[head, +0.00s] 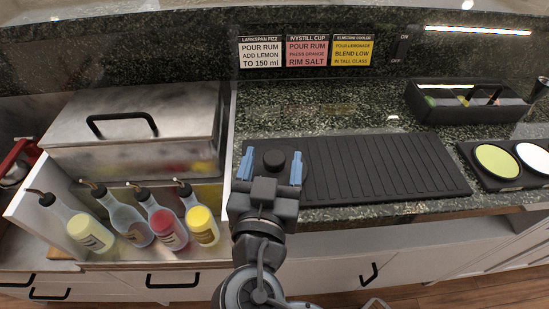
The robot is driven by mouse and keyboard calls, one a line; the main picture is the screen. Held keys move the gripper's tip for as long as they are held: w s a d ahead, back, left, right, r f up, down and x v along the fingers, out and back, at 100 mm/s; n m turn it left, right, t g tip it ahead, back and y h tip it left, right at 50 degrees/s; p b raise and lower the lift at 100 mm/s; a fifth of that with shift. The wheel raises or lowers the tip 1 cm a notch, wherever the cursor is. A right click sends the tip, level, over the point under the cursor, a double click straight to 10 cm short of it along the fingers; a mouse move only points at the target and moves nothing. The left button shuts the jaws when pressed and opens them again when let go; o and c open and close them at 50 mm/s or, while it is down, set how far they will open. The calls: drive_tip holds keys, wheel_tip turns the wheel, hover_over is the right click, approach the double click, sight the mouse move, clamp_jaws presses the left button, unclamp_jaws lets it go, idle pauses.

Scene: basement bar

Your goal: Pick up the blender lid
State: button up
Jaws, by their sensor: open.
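A dark round knob-like piece, which looks like the blender lid (274,161), shows at the left end of the black ribbed mat (385,168). Its outline is hard to tell from the dark mat and my gripper. My gripper (272,157) is open, with one blue finger on the left and one on the right of this piece. I cannot tell whether the fingers touch it or how high they are above it. My gripper's body hides the near side of the piece. No blender jug is clear in this view.
Left are a lidded metal bin (140,125) with a black handle and several squeeze bottles (165,228) in a rack. A black caddy (465,103) and a tray of rimming dishes (510,160) stand right. Signs hang behind. Granite counter (320,122) is free behind the mat.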

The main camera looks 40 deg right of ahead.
drive_tip(key=shift+w+d, duration=0.1)
drive_tip(key=shift+w, duration=0.05)
drive_tip(key=c, duration=1.2)
